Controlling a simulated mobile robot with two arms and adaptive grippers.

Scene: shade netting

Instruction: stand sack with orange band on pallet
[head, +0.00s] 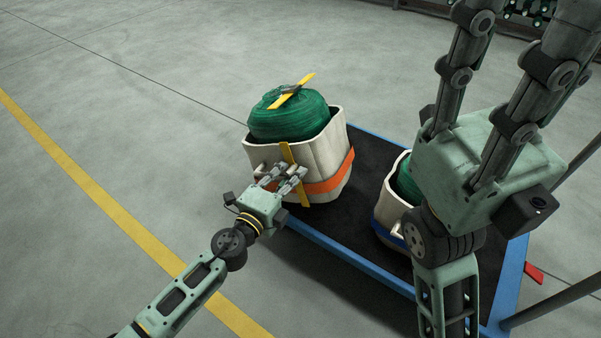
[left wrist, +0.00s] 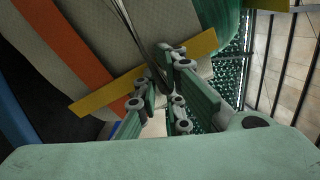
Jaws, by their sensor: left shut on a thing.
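The sack with the orange band (head: 323,150) is cream-coloured, with a rolled green net (head: 290,119) showing at its open top. It looks upright at the far left part of the blue-edged, dark-decked pallet (head: 330,225); I cannot tell whether its base touches the deck. My left gripper (head: 285,178) is at its near side, shut on the sack at a yellow strip (head: 304,193). In the left wrist view the fingers (left wrist: 164,98) close in front of this strip (left wrist: 203,44), with the orange band (left wrist: 65,40) beside it. My right gripper (head: 515,75) points up, fingers spread, tips cut off.
A second cream sack with a blue band (head: 388,208) and green net stands on the pallet to the right, partly behind my right arm. A red piece (head: 534,272) and grey rails (head: 560,302) are at the right. The concrete floor (head: 130,130) at the left is clear.

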